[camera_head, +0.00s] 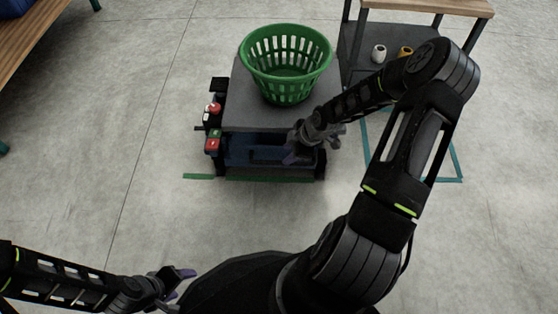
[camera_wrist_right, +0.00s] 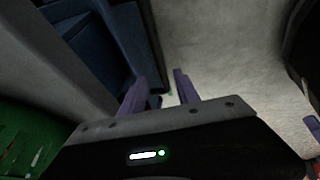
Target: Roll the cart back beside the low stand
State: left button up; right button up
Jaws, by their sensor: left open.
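The cart (camera_head: 240,118) has a grey top and a dark blue lower part, and stands in the middle of the head view. A green slatted basket (camera_head: 288,90) sits on its top. My right gripper (camera_head: 290,153) is at the cart's near right side, just below the top. In the right wrist view its two purple fingers (camera_wrist_right: 160,90) are apart, with floor and a dark cart edge between or behind them; contact cannot be told. My left gripper (camera_head: 180,284) is open and empty over bare floor at the lower left. A stand with a wooden top (camera_head: 425,6) is at the back right.
Two spools, white (camera_head: 379,54) and orange (camera_head: 406,52), rest on the stand's lower shelf. Teal tape (camera_head: 445,181) outlines floor right of the cart; green tape (camera_head: 199,176) lies at its near edge. A wooden bench (camera_head: 35,35) is at the upper left. The left floor is clear.

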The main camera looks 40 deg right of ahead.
aim_at(278, 162)
jog(key=b+x, duration=0.3)
jog(key=x, duration=0.3)
jog(key=shift+f, duration=0.25)
jog(key=shift+w+a+f+b, duration=0.15)
jog(key=shift+w+f+b, duration=0.15)
jog(key=shift+f, duration=0.15)
jog(key=shift+c, duration=0.6)
grip_shut()
